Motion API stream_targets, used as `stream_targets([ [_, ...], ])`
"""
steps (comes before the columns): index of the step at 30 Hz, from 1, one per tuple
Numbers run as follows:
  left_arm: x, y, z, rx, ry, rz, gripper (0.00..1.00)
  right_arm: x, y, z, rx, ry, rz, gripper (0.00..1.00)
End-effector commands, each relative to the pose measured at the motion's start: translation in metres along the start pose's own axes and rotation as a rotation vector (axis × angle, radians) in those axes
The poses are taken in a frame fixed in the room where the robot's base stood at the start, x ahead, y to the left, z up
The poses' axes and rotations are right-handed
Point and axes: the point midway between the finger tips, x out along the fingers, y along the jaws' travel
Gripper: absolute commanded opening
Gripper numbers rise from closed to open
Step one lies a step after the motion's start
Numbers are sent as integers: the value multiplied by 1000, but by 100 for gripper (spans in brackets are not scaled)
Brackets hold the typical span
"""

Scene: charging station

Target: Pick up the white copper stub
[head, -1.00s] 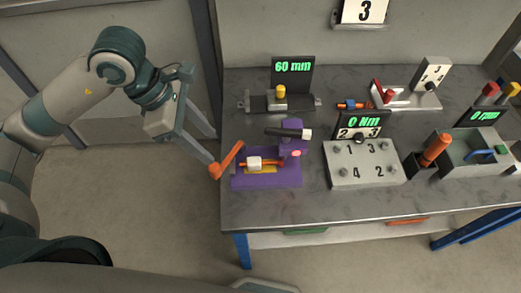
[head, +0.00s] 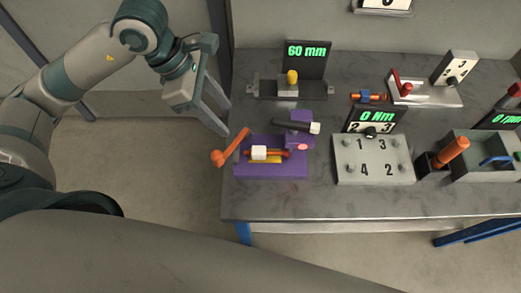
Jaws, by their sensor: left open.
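A white block with a copper-orange rod through it, apparently the white copper stub (head: 259,153), lies level on the purple fixture (head: 270,171) near the table's left edge. A yellow patch shows just below it. An orange crank handle (head: 231,146) sticks out from the fixture's left side. My left gripper (head: 226,119) is open and empty, up and left of the fixture, with its fingers pointing down and right, apart from the stub. My right gripper does not show.
A dark handle with a white end (head: 315,128) tops the fixture. A 60 mm gauge (head: 304,90) stands behind it, and a numbered grey box (head: 373,158) to the right. Bare tabletop (head: 290,195) lies in front.

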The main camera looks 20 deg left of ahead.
Motion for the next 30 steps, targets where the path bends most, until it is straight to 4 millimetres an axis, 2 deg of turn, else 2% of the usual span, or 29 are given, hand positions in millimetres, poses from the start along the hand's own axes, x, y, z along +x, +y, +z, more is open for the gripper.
stream_targets([
  [5, 22, -2, 1, -1, 1, -7, 47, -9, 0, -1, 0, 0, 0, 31],
  [18, 97, -2, 1, -2, 1, -5, 47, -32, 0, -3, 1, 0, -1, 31],
  [24, 113, -1, 0, 0, 0, -1, 47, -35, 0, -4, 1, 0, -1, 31],
  [30, 115, 0, 0, 1, 0, -1, 47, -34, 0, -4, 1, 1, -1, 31],
])
